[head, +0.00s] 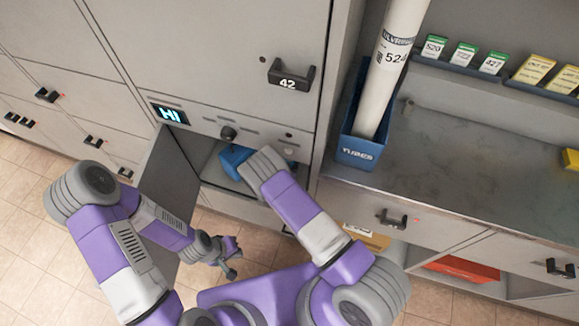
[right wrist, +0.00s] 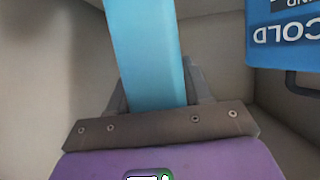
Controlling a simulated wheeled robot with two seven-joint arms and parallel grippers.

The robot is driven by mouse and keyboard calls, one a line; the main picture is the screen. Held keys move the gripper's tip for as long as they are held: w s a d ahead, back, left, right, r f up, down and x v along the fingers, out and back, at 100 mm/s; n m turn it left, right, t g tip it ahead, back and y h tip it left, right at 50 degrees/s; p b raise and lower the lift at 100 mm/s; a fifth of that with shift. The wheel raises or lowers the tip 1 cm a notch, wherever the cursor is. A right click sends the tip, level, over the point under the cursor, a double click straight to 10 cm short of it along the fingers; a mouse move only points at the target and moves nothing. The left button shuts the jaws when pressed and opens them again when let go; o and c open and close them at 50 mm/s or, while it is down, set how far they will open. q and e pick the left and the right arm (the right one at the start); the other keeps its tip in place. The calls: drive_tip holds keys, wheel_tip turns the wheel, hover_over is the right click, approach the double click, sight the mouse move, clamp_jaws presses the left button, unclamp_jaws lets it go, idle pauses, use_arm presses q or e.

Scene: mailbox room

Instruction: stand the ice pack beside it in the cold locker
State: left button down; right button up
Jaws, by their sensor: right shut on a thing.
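The light blue ice pack (right wrist: 145,50) is in my right gripper (right wrist: 155,88), whose fingers show on both sides of its lower end in the right wrist view. A darker blue cold box (right wrist: 285,38), lettered COLD and upside down in that view, is to the right of the pack with a gap between them. The cold locker (head: 212,172) is open under the HI display, and my right arm reaches into it. The blue box (head: 233,160) shows there, partly covered by my right wrist. My left gripper (head: 232,258) is open and empty, low outside the locker.
The locker's open door (head: 168,185) stands at the left of the opening, near my left arm. A blue tubes bin (head: 352,152) with a tall white tube (head: 392,70) stands on the counter (head: 460,150) at right. Pale locker walls (right wrist: 55,70) surround the pack.

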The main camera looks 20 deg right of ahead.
wheel_tip(320, 180, down, 4)
drive_tip(key=shift+r+b, duration=0.25)
drive_tip(key=shift+b, duration=0.45)
drive_tip(key=shift+w+r, duration=0.1)
drive_tip(key=shift+r, duration=0.05)
drive_tip(key=o, duration=1.3)
drive_tip(key=shift+f, duration=0.2)
drive_tip(key=shift+a+r, duration=0.1)
drive_tip(key=shift+r, duration=0.15)
drive_tip(key=p+v, duration=0.4)
drive_tip(key=v, duration=0.8)
drive_tip(key=shift+f, duration=0.1)
